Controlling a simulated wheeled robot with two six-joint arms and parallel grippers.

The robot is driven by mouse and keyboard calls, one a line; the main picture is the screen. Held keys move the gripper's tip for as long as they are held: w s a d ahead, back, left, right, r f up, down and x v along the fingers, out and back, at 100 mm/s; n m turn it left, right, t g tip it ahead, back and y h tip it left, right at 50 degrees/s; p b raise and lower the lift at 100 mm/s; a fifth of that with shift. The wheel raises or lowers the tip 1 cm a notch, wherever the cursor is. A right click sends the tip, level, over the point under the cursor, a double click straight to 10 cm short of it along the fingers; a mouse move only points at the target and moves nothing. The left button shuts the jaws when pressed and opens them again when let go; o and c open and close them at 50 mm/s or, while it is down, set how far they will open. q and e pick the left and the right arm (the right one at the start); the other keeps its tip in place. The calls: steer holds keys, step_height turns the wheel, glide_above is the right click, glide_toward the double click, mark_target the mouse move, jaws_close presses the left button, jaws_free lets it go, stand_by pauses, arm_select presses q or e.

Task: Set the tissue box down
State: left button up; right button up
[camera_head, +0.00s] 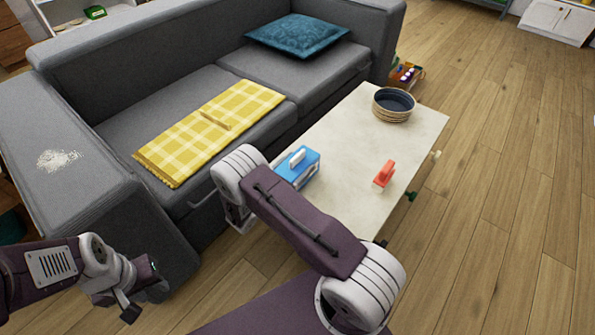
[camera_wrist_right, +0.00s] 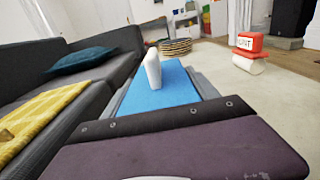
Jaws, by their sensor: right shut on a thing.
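The tissue box (camera_head: 308,163) is blue with a white tissue standing up from its top. It is at the sofa-side edge of the pale table (camera_head: 345,140). In the right wrist view the tissue box (camera_wrist_right: 178,90) sits between the grey fingers of my right gripper (camera_wrist_right: 165,85), which is shut on it. My right arm hides part of the box and most of that gripper in the head view. I cannot tell whether the box's underside touches the table. My left gripper (camera_head: 127,298) is at lower left, beside the sofa arm and away from the box; its finger opening is unclear.
A dark-lined round basket (camera_head: 394,103) stands at the table's far end. A red-and-white object (camera_head: 384,173) is near the right edge. The table between them is clear. The grey sofa (camera_head: 190,75) with a yellow plaid blanket (camera_head: 210,130) borders the table's left side.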

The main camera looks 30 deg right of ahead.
steer(key=shift+f, duration=0.8)
steer(key=shift+r, duration=0.2)
arm_select(q)
steer(key=shift+f, duration=0.45)
arm_select(e)
steer(key=shift+f, duration=0.15)
steer(key=o, duration=1.5)
